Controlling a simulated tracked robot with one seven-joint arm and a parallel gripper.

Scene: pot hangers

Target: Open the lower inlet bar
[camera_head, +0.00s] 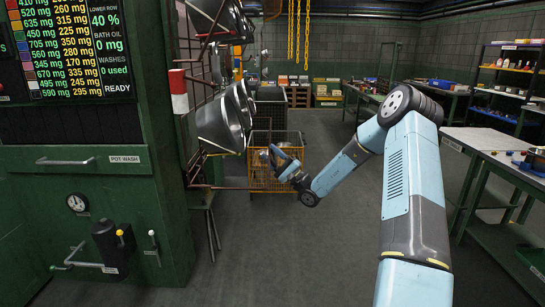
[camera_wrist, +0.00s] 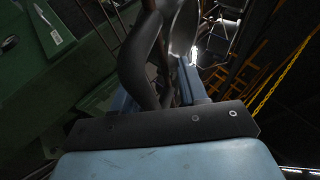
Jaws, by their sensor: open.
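A thin brown bar (camera_head: 222,188) sticks out to the right from the lower part of the pot rack beside the green machine. It may be the lower inlet bar; no label on it is readable. My gripper (camera_head: 268,155) is open in front of the yellow wire crate, to the right of the rack. In the wrist view my dark curved fingers (camera_wrist: 165,25) stand apart. A thin brown rod (camera_wrist: 152,45) shows between or behind them; I cannot tell whether they touch it. The fingers hide part of the rod.
Metal pots (camera_head: 222,122) hang on the rack, close to my gripper's left. A red and white block (camera_head: 179,92) sits at the rack's edge. The yellow wire crate (camera_head: 262,181) stands behind my gripper. A green workbench (camera_head: 500,150) is at right. The middle floor is clear.

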